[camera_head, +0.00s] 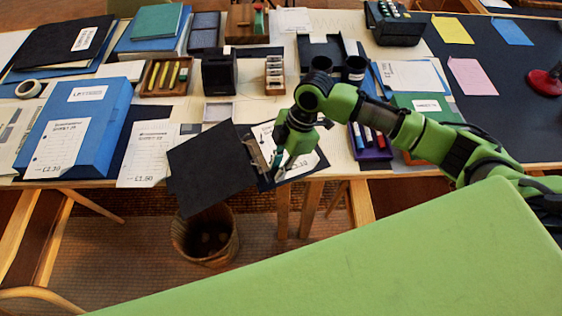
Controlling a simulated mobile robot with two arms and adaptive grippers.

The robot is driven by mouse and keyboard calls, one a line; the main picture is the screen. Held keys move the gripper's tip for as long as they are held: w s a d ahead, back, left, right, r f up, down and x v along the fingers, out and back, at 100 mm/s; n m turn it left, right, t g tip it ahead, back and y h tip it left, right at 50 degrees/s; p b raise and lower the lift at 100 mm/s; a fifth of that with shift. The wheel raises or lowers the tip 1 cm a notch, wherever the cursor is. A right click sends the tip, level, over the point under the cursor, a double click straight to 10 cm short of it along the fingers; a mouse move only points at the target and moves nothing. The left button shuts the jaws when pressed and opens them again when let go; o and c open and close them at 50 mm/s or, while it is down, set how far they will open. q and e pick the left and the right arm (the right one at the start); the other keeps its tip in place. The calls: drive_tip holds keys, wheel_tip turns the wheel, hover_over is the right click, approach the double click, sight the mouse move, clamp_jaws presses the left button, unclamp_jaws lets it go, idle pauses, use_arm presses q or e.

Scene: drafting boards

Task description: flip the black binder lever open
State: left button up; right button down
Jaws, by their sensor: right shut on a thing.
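The black binder (212,165) lies open at the front edge of the table, its left cover reaching out past the edge. Its metal lever mechanism (256,153) sits near the spine, and a white price sheet (306,160) lies over its right half. My right gripper (281,170) points down over the binder, just right of the mechanism. It is shut on the binder lever, though the lever itself is small and mostly hidden by the fingers. My left gripper is out of view.
A purple tray (371,153) of markers and a green box (428,104) lie close by my right arm. A black box (219,74) is behind the binder. A waste bin (205,250) stands on the floor below.

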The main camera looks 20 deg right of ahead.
drive_tip(key=h+p, duration=0.1)
drive_tip(key=p, duration=0.1)
drive_tip(key=a+h+p, duration=0.1)
drive_tip(key=p, duration=0.1)
drive_tip(key=a+r+h+p, duration=0.1)
drive_tip(key=p, duration=0.1)
drive_tip(key=shift+s+a+r+h, duration=0.15)
drive_tip(key=shift+a+h, duration=0.1)
drive_tip(key=shift+h, duration=0.15)
drive_tip(key=shift+a+h+p, duration=0.15)
drive_tip(key=shift+h+p, duration=0.15)
drive_tip(key=shift+p, duration=0.15)
drive_tip(key=shift+f, duration=0.25)
drive_tip(key=c, duration=1.9)
unclamp_jaws()
drive_tip(key=r, duration=0.8)
drive_tip(key=a+r, duration=0.1)
drive_tip(key=r, duration=0.3)
